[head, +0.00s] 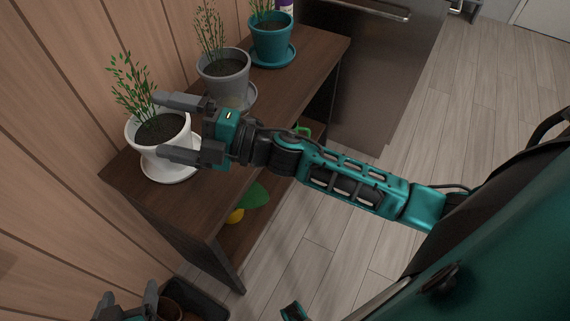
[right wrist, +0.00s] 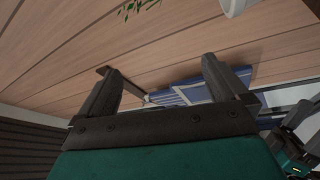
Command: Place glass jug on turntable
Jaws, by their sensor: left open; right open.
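I see neither a glass jug nor a turntable in either view. My right gripper (head: 158,127) is open in the head view, with one finger on each side of a white plant pot (head: 146,136) in the picture. I cannot tell whether it touches the pot. In the right wrist view the right gripper (right wrist: 160,72) is open with nothing between its fingers. My left gripper (head: 126,303) is at the bottom left of the head view, open and partly cut off by the frame edge.
The dark wooden shelf unit (head: 285,93) also bears a grey pot (head: 223,78) and a teal pot (head: 271,42). A yellow-green item (head: 252,197) lies on its lower level. A dark bin (head: 206,303) stands below. A blue striped item (right wrist: 190,94) lies beyond the right gripper. The wooden floor (head: 365,250) is partly clear.

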